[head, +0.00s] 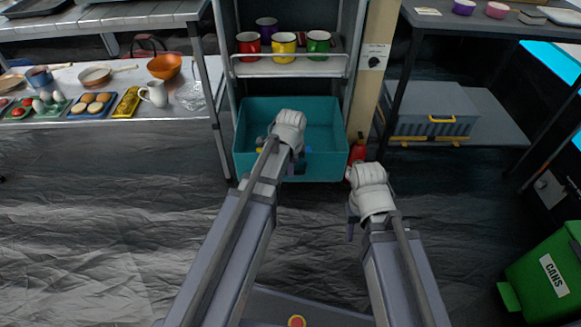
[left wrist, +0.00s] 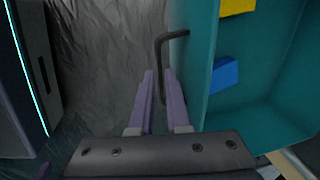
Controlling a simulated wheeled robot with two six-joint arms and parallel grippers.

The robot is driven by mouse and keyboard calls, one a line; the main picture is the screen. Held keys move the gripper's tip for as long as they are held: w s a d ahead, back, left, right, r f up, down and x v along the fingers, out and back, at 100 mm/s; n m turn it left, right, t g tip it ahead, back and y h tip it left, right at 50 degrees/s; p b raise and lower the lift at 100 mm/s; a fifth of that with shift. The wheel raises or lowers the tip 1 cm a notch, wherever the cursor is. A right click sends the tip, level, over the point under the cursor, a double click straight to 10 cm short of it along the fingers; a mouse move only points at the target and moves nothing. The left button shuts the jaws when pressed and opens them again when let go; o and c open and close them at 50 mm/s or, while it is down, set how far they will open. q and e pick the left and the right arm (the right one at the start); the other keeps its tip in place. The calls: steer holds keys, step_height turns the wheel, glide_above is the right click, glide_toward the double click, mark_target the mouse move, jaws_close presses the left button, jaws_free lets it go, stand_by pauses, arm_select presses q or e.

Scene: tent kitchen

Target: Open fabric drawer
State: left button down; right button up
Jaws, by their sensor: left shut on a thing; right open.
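The teal fabric drawer (head: 250,160) stands out at the bottom of the shelf rack in the head view, its open top showing the inside. It also fills the right of the left wrist view (left wrist: 262,115), with a yellow and a blue thing inside. A dark bent handle (left wrist: 158,52) is on the drawer's front. My left gripper (left wrist: 157,78) is shut on this handle, its fingers on either side of the bar. In the head view my left wrist mostly hides the grip. My right gripper (head: 352,218) is open and empty, right of and apart from the drawer, partly hidden by its wrist.
Several mugs (head: 283,45) stand on the shelf above the drawer. A red extinguisher (head: 357,150) stands close to the drawer's right. A table with food (head: 100,92) is at left, a grey box (head: 430,112) at right, and a green bin (head: 545,275) at lower right. Floor at left is clear.

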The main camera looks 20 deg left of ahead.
arm_select(q)
steer(key=c, duration=0.9)
jaws_free()
steer(key=r+p, duration=0.2)
steer(key=s+r+p, duration=0.1)
steer(key=r+p, duration=0.4)
steer(key=shift+s+d+r+p, duration=0.2)
steer(key=shift+r+p, duration=0.15)
